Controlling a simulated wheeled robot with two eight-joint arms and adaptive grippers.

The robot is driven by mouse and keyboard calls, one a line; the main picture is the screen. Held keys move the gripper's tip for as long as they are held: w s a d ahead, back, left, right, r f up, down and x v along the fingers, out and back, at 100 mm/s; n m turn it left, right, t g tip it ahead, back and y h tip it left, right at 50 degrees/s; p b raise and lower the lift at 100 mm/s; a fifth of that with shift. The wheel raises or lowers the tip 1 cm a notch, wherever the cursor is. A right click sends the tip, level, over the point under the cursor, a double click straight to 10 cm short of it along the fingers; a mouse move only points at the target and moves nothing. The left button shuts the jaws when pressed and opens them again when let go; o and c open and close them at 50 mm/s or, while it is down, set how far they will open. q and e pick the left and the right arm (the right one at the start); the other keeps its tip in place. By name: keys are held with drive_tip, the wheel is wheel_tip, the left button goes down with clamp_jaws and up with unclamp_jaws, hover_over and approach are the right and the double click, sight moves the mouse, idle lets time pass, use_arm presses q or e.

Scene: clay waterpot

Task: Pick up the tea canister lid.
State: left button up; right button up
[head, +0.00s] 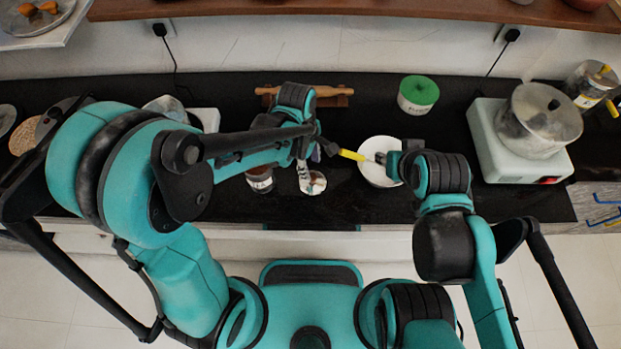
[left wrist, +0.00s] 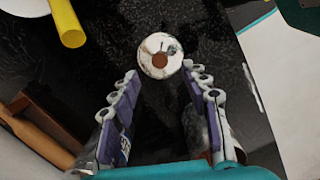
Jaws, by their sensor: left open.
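A small round whitish lid with a brown knob (left wrist: 160,61) lies on the black counter in the left wrist view. It also shows in the head view (head: 314,184), just past my left gripper (head: 307,172). My left gripper (left wrist: 163,82) is open, its two fingers apart, with the lid ahead of the gap and nothing between them. A dark jar with a pale label (head: 260,180) stands left of the lid in the head view. My right gripper (head: 384,159) is at the white bowl, by the end of a yellow-handled tool; its fingers are too small to judge.
The white bowl (head: 377,177) stands right of the lid, with the yellow handle (head: 352,155) across its side. A wooden rack (head: 335,96) stands behind. A green-lidded canister (head: 418,93) and a pale appliance with a pot (head: 510,150) stand farther right.

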sight(312, 177)
use_arm(q)
drive_tip(key=f+b, duration=0.2)
drive_tip(key=f, duration=0.4)
drive_tip(key=shift+d+f+b, duration=0.2)
drive_tip(key=shift+b, duration=0.2)
drive_tip(key=shift+c, duration=1.2)
clamp_jaws()
